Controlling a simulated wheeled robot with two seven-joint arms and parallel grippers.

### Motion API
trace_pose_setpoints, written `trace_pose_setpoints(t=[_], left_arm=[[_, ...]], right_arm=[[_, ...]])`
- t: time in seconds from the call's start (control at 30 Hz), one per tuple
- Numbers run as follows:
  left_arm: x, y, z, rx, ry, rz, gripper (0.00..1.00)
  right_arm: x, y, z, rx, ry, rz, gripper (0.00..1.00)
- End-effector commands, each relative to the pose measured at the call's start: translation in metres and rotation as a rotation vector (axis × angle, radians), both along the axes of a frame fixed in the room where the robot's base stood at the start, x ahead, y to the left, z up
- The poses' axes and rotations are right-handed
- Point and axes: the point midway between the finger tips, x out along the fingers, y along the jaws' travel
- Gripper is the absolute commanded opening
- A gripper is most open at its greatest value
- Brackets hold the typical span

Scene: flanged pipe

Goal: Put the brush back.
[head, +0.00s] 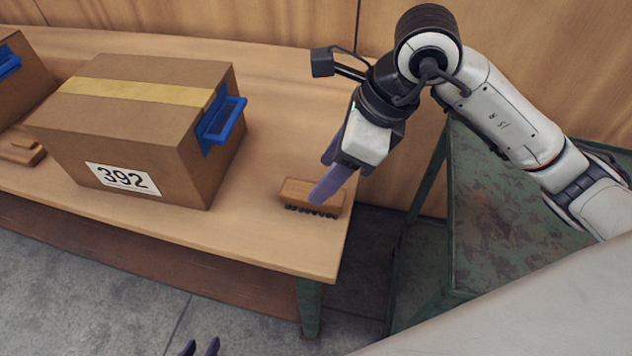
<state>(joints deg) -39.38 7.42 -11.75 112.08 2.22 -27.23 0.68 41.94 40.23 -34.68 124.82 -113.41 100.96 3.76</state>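A wooden brush (297,190) with dark bristles lies near the right end of the wooden table, bristles towards the front edge. One purple finger crosses the brush's middle; the other is partly hidden behind the gripper. I cannot tell whether the fingers touch or clamp the brush.
A cardboard box (150,125) marked 392, with a blue handle, stands left of the brush on the table (215,235). Another box (22,75) and a wooden piece (20,148) are at the far left. A green metal stand (485,210) is at right.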

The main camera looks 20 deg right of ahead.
Motion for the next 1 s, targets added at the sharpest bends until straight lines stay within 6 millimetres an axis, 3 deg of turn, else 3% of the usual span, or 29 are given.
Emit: trace_pose_setpoints(t=[0.1, 0.3, 1.0], left_arm=[[-0.001, 0.000, 0.000, 0.000, 0.002, 0.001, 0.31], [0.000, 0.001, 0.001, -0.001, 0.000, 0.002, 0.31], [0.001, 0.002, 0.002, 0.001, -0.002, 0.003, 0.31]], right_arm=[[-0.004, -0.008, 0.022, -0.002, -0.005, 0.000, 0.53], [-0.009, -0.015, 0.042, -0.001, -0.002, 0.000, 0.53], [-0.011, -0.016, 0.046, -0.001, 0.001, 0.000, 0.53]])
